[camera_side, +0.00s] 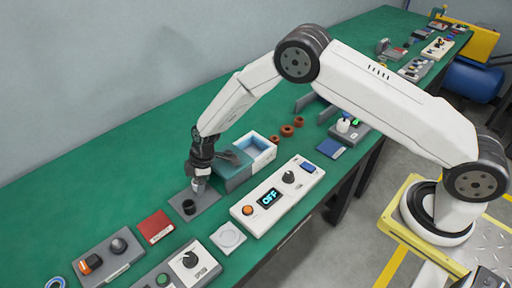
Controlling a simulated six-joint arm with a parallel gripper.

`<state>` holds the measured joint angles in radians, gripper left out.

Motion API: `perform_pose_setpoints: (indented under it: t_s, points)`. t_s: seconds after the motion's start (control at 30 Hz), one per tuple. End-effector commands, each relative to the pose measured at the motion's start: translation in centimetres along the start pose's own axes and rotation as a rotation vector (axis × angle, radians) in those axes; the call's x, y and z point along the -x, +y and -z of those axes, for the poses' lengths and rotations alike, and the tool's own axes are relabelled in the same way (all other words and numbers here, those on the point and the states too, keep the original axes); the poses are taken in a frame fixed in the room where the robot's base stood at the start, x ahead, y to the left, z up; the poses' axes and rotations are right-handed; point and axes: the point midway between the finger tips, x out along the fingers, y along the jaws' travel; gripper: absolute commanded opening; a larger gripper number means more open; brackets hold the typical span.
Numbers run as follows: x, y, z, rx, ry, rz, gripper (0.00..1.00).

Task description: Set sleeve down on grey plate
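The grey plate (208,198) is a flat dark grey rectangle on the green bench, left of the middle. A short black round piece (189,206) stands on its near left part. My gripper (200,174) points down over the far part of the plate. A small pale grey piece, which looks like the sleeve (200,186), shows at its fingertips, just above or touching the plate; I cannot tell which. The fingers are small and dark, and their grip is partly hidden.
An open teal and white box (263,150) stands close right of my gripper. A white control unit (287,204) with an "OFF" display lies in front. A red pad (156,227) lies to the left. Brown rings (286,131) lie behind the box. Bare green bench is free at the back left.

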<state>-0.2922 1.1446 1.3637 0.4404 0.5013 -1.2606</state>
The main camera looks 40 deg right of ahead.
Motion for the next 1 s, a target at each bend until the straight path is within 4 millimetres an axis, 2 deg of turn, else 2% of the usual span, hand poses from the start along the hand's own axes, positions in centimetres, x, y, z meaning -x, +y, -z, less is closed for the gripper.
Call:
perform_pose_setpoints:
  t_s: [0.37, 0.57, 0.77, 1.0]
  points:
    - [0.1, 0.0, 0.0, 0.000, 0.000, 0.001, 0.85]
    - [0.8, 0.0, 0.1, -0.001, 0.000, 0.001, 0.85]
    - [2.6, 0.1, 0.1, -0.002, 0.001, -0.001, 0.85]
    - [5.6, 0.0, 0.1, -0.001, 0.000, 0.000, 0.85]
